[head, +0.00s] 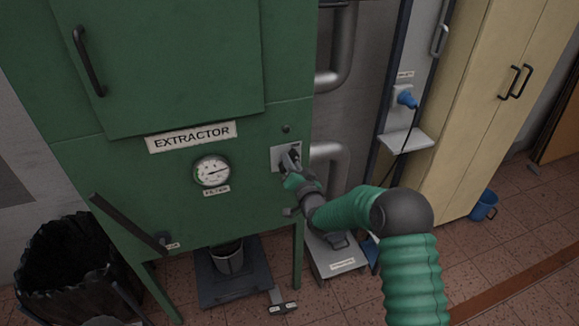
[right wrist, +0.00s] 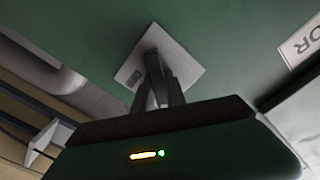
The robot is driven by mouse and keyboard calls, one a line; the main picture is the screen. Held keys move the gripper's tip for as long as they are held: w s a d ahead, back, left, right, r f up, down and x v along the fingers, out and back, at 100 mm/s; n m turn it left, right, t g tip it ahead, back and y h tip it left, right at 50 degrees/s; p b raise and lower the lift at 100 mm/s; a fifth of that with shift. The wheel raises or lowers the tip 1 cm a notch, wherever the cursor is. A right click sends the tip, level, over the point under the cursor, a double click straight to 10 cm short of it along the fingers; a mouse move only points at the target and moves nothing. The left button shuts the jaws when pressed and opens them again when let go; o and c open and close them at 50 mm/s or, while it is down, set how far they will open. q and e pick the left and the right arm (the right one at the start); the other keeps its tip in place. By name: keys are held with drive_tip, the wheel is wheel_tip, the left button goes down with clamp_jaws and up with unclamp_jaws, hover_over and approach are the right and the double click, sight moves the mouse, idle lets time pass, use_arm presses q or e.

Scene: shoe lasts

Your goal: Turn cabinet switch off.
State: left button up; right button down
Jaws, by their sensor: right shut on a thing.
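The green extractor cabinet (head: 120,185) fills the left half of the head view. A light square switch plate (head: 277,154) is on its front, near the right edge. My right gripper (head: 291,155) reaches it from the right, its fingertips at the plate. In the right wrist view the plate (right wrist: 187,66) looks tilted, and the narrow fingers of my right gripper (right wrist: 155,65) are shut on the switch in its middle. The fingers hide most of the switch, so its position cannot be told. My left gripper is not in view.
A round gauge (head: 212,171) is left of the plate, below the EXTRACTOR label (head: 191,137). Grey pipes (head: 328,160) run close to the cabinet's right side. A blue plug (head: 406,99) sits on a panel farther right. A black bin (head: 65,262) stands at lower left.

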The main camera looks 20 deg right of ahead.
drive_tip(key=m, duration=0.2)
drive_tip(key=m+b, duration=0.1)
drive_tip(key=m, duration=0.1)
drive_tip(key=m+b, duration=0.1)
drive_tip(key=shift+d+f+m, duration=0.2)
drive_tip(key=shift+d+m, duration=0.05)
drive_tip(key=shift+m, duration=0.15)
drive_tip(key=m+b, duration=0.2)
drive_tip(key=m, duration=0.2)
drive_tip(key=shift+f+m, duration=0.1)
drive_tip(key=shift+m, duration=0.2)
drive_tip(key=shift+f, duration=0.1)
drive_tip(key=c, duration=1.6)
unclamp_jaws()
drive_tip(key=shift+o, duration=1.2)
drive_tip(key=shift+d, duration=0.15)
